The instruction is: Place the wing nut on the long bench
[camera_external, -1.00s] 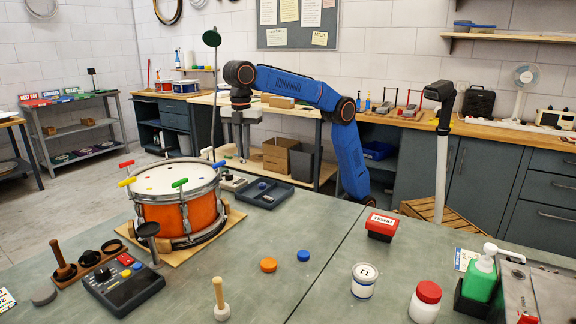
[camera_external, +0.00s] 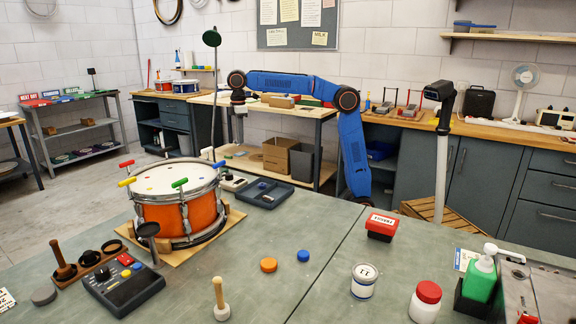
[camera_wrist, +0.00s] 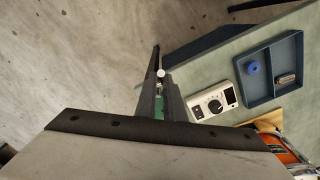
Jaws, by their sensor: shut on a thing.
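My gripper (camera_wrist: 159,82) shows in the wrist view with its dark fingers close together. A small pale round piece, which I take as part of the wing nut (camera_wrist: 161,73), shows at the fingers; most of it is hidden. A bit of green shows between the fingers farther down. In the external view my wrist hangs at the end of the blue arm, behind the drum, and the held thing is too small to tell. A long wooden-topped bench (camera_external: 518,133) with grey cabinets runs along the back wall at the right.
The near grey-green table (camera_external: 300,215) bears an orange drum (camera_external: 180,214), a blue-grey tray (camera_external: 264,194) and several jars. In the wrist view, the tray (camera_wrist: 263,98) holds a blue knob and a small grey piece. Bare floor (camera_wrist: 80,60) lies under my gripper. A wood-topped table (camera_external: 312,111) stands behind.

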